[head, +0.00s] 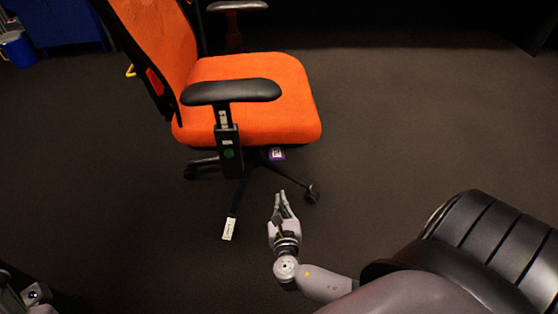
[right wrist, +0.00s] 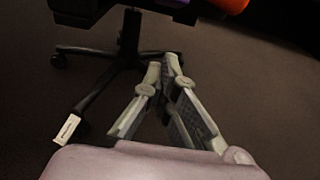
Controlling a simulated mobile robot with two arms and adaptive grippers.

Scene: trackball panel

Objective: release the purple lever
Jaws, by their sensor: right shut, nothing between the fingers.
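The purple lever (head: 276,154) sits under the front of the orange chair seat in the head view. A small pale mark shows on it. In the right wrist view a purple part (right wrist: 172,3) shows at the top edge, mostly cut off. My right gripper (head: 281,195) is below and in front of the lever in the head view, apart from it. Its fingers (right wrist: 165,66) come together at the tips in the right wrist view, with nothing between them.
The orange office chair (head: 265,95) has a black armrest (head: 232,91) on the near side. Its black base leg (head: 292,180) reaches out close to my right gripper. A white tag (head: 229,229) is on another leg. The dark floor (head: 420,130) to the right is clear.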

